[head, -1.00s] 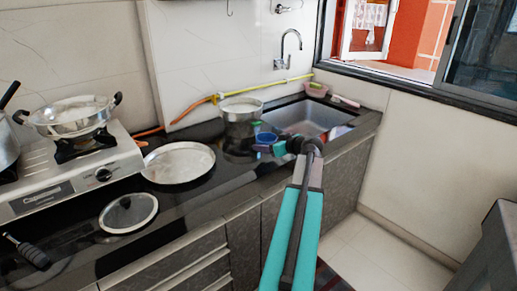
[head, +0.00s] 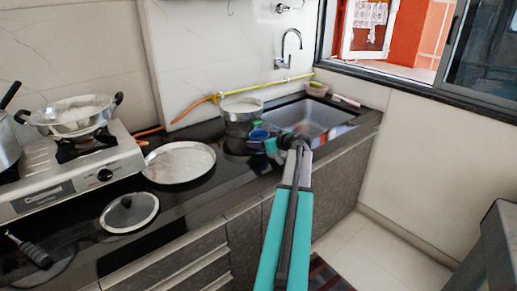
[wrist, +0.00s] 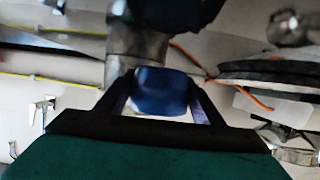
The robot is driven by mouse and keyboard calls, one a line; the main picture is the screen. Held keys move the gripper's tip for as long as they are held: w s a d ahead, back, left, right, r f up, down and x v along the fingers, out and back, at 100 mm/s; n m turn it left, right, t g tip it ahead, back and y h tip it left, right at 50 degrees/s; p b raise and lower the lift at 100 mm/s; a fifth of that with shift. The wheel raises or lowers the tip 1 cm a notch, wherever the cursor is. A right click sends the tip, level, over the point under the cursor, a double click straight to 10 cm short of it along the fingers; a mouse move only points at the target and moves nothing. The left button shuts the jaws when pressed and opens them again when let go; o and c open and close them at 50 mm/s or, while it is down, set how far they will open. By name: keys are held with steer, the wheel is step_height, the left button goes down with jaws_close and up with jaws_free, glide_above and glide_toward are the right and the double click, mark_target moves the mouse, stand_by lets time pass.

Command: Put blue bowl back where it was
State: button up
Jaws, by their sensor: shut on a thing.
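The blue bowl (head: 259,135) is at the end of my arm in the head view, beside the metal pot and left of the sink. In the wrist view the blue bowl (wrist: 160,92) lies between my two dark fingers, small and partly blurred. My gripper (head: 256,144) is shut on it; the fingers show on both sides of it in the wrist view. I cannot tell whether the bowl touches the counter. Another blue patch shows at the top of the wrist view; I cannot tell what it is.
The metal pot (head: 241,108) stands by the wall, close behind the bowl. The sink (head: 312,119) is to the right. A round metal plate (head: 179,162) and a lid (head: 129,211) lie on the black counter to the left. The stove (head: 75,170) is at far left.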

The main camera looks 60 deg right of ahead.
steer(key=shift+s+f, duration=0.1)
steer(key=shift+f, duration=1.25)
steer(key=shift+f, duration=0.2)
steer(key=o, duration=1.1)
steer(key=shift+r, duration=0.3)
steer(key=v, duration=1.2)
steer(key=shift+b, duration=0.35)
